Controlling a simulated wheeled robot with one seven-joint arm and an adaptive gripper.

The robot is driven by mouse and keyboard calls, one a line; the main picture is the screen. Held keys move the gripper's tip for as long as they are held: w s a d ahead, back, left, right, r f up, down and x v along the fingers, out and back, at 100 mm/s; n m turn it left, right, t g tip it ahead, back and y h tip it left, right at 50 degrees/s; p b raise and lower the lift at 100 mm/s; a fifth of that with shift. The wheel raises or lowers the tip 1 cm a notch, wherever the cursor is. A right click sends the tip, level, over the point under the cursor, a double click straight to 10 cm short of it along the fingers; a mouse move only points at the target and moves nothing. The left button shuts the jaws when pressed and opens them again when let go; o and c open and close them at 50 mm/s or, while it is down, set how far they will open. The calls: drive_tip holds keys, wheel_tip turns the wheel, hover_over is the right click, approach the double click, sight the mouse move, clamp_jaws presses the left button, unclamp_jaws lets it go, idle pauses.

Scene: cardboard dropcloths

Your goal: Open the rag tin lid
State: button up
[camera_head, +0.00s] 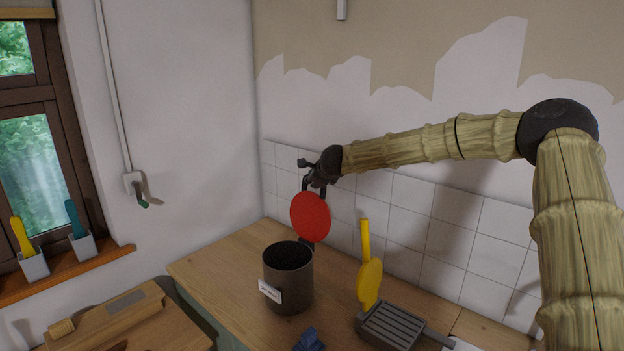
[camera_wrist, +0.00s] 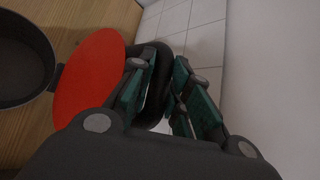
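The rag tin (camera_head: 288,281) is a dark cylinder with a white label, standing on the wooden counter with its mouth uncovered. Its rim also shows in the wrist view (camera_wrist: 44,92). The red round lid (camera_head: 311,217) stands roughly upright at the tin's back edge; it is also in the wrist view (camera_wrist: 90,85). My gripper (camera_head: 313,183) is behind and above the lid. In the wrist view its green-padded fingers (camera_wrist: 166,75) lie on both sides of a thick dark loop (camera_wrist: 158,95) on the lid and appear closed on it. Part of the loop is hidden by the fingers.
A yellow round-ended object (camera_head: 369,281) and a dark ribbed tray (camera_head: 394,329) stand right of the tin. A crumpled blue cloth (camera_head: 309,341) lies in front. The tiled wall (camera_head: 407,220) is close behind my gripper. Counter left of the tin is clear.

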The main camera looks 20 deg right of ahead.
drive_tip(key=o, duration=0.3)
drive_tip(key=shift+a+f, duration=0.1)
drive_tip(key=shift+f, duration=0.15)
drive_tip(key=shift+o, duration=0.5)
drive_tip(key=shift+w, duration=0.25)
drive_tip(key=shift+s+d+r, duration=0.1)
drive_tip(key=shift+s+d, duration=0.1)
drive_tip(key=v, duration=1.2)
drive_tip(key=shift+d, duration=0.1)
